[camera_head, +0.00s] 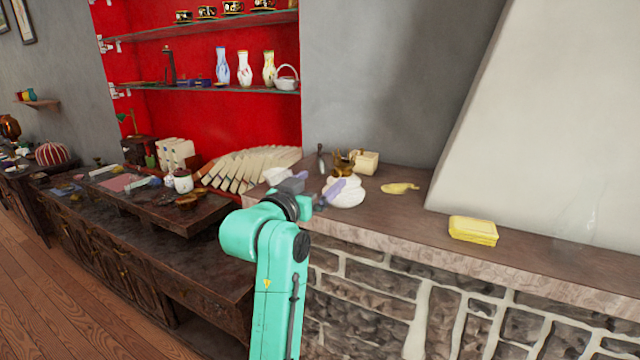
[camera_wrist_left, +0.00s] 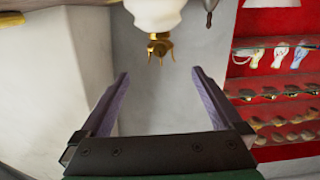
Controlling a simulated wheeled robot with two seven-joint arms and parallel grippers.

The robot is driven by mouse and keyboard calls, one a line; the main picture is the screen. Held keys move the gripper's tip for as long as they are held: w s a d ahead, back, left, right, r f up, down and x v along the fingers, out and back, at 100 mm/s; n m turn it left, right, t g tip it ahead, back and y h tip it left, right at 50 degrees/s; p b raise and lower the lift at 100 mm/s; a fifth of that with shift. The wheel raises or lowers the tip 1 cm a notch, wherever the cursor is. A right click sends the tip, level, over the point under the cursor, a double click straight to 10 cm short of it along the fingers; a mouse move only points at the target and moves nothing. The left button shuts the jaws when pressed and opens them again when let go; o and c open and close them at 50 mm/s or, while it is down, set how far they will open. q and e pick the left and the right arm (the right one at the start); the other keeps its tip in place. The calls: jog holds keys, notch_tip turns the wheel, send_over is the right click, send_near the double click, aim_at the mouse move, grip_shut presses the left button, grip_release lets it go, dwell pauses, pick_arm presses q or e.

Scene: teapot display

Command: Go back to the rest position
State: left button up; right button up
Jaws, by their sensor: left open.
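My left gripper (camera_head: 320,187) is at the end of the teal arm, over the left end of the stone ledge (camera_head: 400,225). Its two lavender fingers stand apart with nothing between them in the left wrist view (camera_wrist_left: 160,75). A white pot (camera_head: 347,194) with a gold crown-like top (camera_head: 344,169) stands on the ledge just beyond the fingers. In the left wrist view the scene is upside down, and the white pot (camera_wrist_left: 155,12) and gold crown (camera_wrist_left: 160,47) show beyond the fingertips. My right gripper is not in view.
A yellow box (camera_head: 473,230), a yellow banana-like piece (camera_head: 400,188) and a cream block (camera_head: 365,161) lie on the ledge. A dark wooden cabinet (camera_head: 215,265) with books and small jars stands left. Red-backed shelves (camera_head: 200,90) hold vases and cups. The wooden floor (camera_head: 60,310) is clear.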

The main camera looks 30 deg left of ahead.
pick_arm(q)
jog(key=s+d+f+m+g+h, duration=0.1)
jog(key=s+d+f+g, duration=0.15)
jog(key=f, duration=0.85)
jog(key=s+d+f+m+g, duration=0.15)
jog(key=s+f+g, duration=0.25)
jog(key=f, duration=0.7)
jog(key=s+d+f+g, duration=0.2)
jog(key=s+f+g, duration=0.2)
jog(key=s+f, duration=0.5)
jog(key=s+d+f+g, duration=0.2)
jog(key=s+f+g, duration=0.2)
jog(key=s+f, duration=0.5)
notch_tip(320, 180, down, 20)
jog(key=s+g, duration=0.1)
jog(key=s, duration=0.1)
jog(key=s+a+f+g, duration=0.1)
jog(key=s+a+f, duration=0.2)
jog(key=s+f, duration=1.3)
jog(key=shift+s+m, duration=0.35)
jog(key=shift+s, duration=0.35)
